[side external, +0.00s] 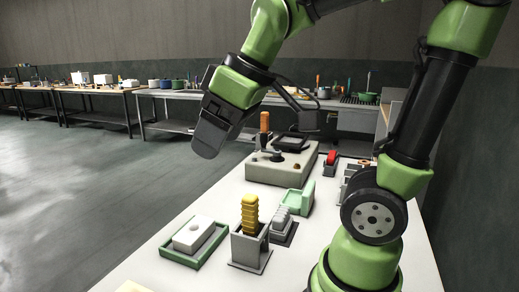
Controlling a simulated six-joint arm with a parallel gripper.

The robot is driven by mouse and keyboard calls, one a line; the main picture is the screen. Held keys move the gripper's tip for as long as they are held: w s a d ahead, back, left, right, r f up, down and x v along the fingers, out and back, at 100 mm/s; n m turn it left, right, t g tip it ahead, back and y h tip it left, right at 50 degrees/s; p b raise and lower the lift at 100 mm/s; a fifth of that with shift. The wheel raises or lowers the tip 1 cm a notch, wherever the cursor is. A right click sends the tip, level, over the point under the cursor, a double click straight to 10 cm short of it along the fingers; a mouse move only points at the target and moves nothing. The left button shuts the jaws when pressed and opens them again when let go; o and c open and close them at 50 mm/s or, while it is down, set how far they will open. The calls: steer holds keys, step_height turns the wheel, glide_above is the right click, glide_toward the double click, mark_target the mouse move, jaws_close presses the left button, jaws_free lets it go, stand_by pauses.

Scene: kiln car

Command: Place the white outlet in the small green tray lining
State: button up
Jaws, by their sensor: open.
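A white block with a grey inset on top (188,238), which looks like the white outlet, lies flat within the rim of a green tray (211,251) at the left front of the white table. Whether it is fully seated on the tray's lining cannot be told from this angle. My gripper (207,142) hangs high above the table's left edge, pointing down and tilted. It is open, with nothing visible in it, and is well apart from the block and the tray. Its inner finger faces are hidden.
A grey holder (251,250) with a stacked yellow piece (250,214) stands right of the tray. A mint-green stand (302,198) is behind it. A large grey box (282,166) with an orange handle (264,122) stands farther back.

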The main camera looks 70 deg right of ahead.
steer(key=s+a+m+t, duration=0.1)
steer(key=s+a+m, duration=0.1)
steer(key=s+m, duration=0.3)
steer(key=shift+s+f+m+t+y, duration=0.4)
steer(key=shift+s+f, duration=0.05)
steer(key=shift+s, duration=0.6)
